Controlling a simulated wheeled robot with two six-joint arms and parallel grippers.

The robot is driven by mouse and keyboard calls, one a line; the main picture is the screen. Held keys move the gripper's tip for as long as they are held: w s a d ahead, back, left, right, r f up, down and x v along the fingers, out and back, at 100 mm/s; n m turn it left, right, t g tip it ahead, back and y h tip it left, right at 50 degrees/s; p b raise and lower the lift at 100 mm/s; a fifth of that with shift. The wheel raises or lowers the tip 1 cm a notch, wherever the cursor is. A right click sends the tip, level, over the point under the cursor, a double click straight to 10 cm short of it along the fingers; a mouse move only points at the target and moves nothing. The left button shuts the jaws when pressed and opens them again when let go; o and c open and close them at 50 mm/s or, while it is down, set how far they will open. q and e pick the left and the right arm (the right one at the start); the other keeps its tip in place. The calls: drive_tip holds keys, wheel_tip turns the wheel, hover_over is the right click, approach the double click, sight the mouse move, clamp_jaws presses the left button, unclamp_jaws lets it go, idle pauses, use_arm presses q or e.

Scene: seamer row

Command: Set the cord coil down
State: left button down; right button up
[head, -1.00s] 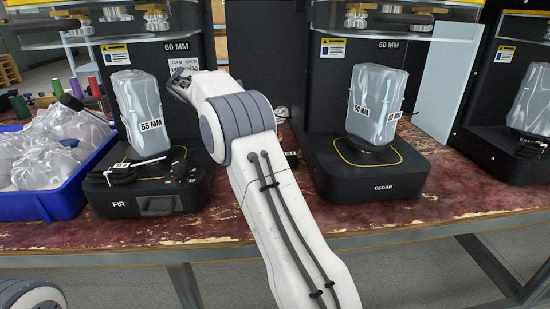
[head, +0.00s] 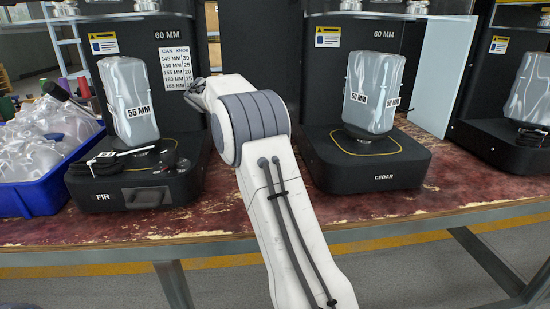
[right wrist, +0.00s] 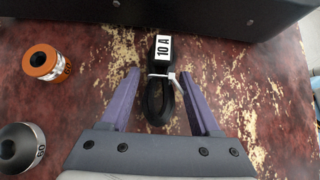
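The cord coil (right wrist: 160,98) shows in the right wrist view as a black loop with a white tie and a "10 A" label. It appears to lie on the worn red bench top (right wrist: 85,75), its labelled end by a black machine base. My right gripper (right wrist: 160,74) has its two purple fingers spread on either side of the coil, with gaps between each finger and the cord. In the head view my right arm hides this gripper and the coil. My left gripper is not in view.
In the right wrist view an orange spool (right wrist: 40,62) and a dark, silver-rimmed cylinder (right wrist: 20,146) stand left of the gripper. In the head view, seamers FIR (head: 135,185) and CEDAR (head: 375,165) flank my arm. A blue bin (head: 45,195) of bagged items sits left.

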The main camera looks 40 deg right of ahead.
clamp_jaws()
idle(1.2)
